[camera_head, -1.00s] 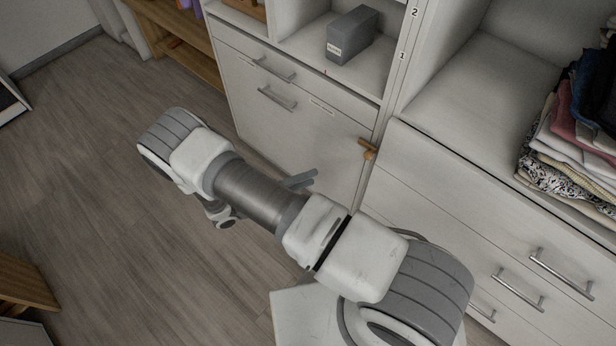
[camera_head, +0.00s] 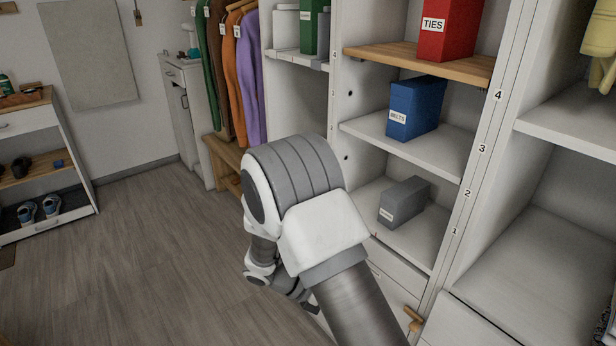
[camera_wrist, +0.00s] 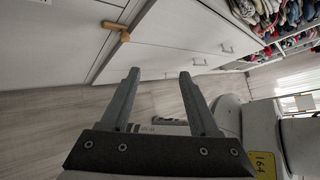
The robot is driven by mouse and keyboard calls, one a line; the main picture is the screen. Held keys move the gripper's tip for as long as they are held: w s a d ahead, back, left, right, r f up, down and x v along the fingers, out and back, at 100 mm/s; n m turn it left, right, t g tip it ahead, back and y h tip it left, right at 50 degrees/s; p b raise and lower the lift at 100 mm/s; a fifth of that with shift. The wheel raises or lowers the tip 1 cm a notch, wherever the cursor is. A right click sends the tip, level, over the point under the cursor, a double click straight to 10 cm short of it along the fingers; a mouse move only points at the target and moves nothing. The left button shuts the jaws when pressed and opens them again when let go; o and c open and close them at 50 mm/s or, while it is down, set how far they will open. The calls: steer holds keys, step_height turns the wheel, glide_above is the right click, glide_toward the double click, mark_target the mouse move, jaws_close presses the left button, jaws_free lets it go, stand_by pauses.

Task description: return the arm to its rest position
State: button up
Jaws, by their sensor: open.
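My gripper (camera_wrist: 158,98) shows in the wrist view with its two grey fingers spread apart and nothing between them. It points toward the lower white cabinet fronts and the floor. In the head view my arm is raised and bent in front of the shelving, and its lower parts hang near the cabinet. The fingers are mostly hidden there behind my own arm links.
White cubby shelving (camera_head: 484,150) holds a grey box (camera_head: 404,203), a blue box (camera_head: 415,107) and a red box (camera_head: 449,28). A wooden peg handle (camera_wrist: 116,30) sticks out from the cabinet near my gripper. Open wooden floor (camera_head: 140,270) lies to the left.

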steer(key=s+d+r+m+t+y, duration=0.1)
steer(key=s+r+m+t+y, duration=0.1)
steer(key=s+r+m+y, duration=0.45)
steer(key=s+d+r+m+t+y, duration=0.2)
steer(key=s+r+m+t, duration=0.1)
steer(key=r+m, duration=0.7)
steer(key=s+d+r+m+t+y, duration=0.1)
steer(key=s+r+m+t+y, duration=0.1)
steer(key=s+r+m+y, duration=0.45)
step_height(320, 180, up, 22)
steer(key=w+m+h+p, duration=0.1)
steer(key=h+p, duration=0.2)
steer(key=p, duration=1.6)
steer(key=shift+w+a+f+m, duration=0.15)
steer(key=shift+f+m, duration=0.05)
steer(key=shift+m, duration=0.1)
